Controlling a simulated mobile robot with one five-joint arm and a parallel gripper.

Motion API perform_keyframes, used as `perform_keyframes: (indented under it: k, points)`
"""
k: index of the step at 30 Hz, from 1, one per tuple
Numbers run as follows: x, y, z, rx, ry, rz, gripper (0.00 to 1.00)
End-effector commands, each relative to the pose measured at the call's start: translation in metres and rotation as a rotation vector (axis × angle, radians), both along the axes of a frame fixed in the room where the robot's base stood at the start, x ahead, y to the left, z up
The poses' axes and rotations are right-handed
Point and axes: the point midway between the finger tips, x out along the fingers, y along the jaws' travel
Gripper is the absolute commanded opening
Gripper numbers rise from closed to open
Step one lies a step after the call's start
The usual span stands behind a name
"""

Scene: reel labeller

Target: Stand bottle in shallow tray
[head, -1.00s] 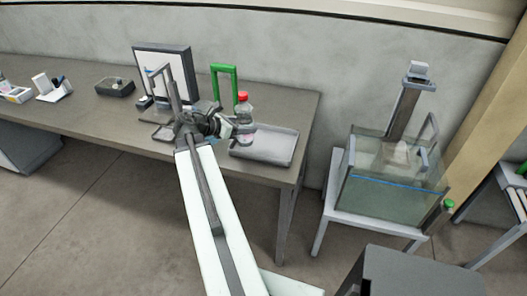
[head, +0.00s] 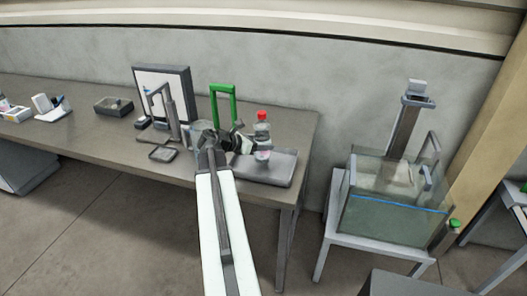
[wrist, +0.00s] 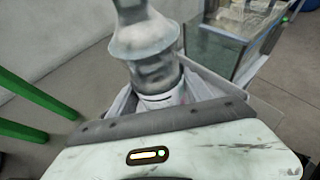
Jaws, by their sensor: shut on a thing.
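The clear bottle with a red cap (head: 262,128) stands upright in my gripper (head: 250,145). The gripper is shut on it around its middle. The shallow grey tray (head: 270,178) lies on the right end of the bench, and the bottle's base appears over the tray's area. I cannot tell whether the base touches the tray floor. In the wrist view the bottle (wrist: 145,45) rises in front of the jaws (wrist: 160,115), with part of the tray (wrist: 205,85) behind it. The bottle's lower part is hidden there by the gripper.
A green frame (head: 222,88) stands behind the gripper. A water tank (head: 395,195) stands on a separate stand right of the bench.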

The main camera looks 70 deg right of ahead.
Motion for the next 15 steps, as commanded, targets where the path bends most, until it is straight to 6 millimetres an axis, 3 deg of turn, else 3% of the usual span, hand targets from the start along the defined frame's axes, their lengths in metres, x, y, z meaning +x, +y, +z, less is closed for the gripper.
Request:
perform_keyframes:
  k: [8,12,15]
  points:
    - [-0.006,-0.013,-0.001,-0.002,0.001,0.001,0.00]
    - [-0.006,-0.014,-0.032,-0.002,0.001,0.002,0.00]
    - [-0.006,-0.014,-0.041,-0.002,0.001,0.002,0.00]
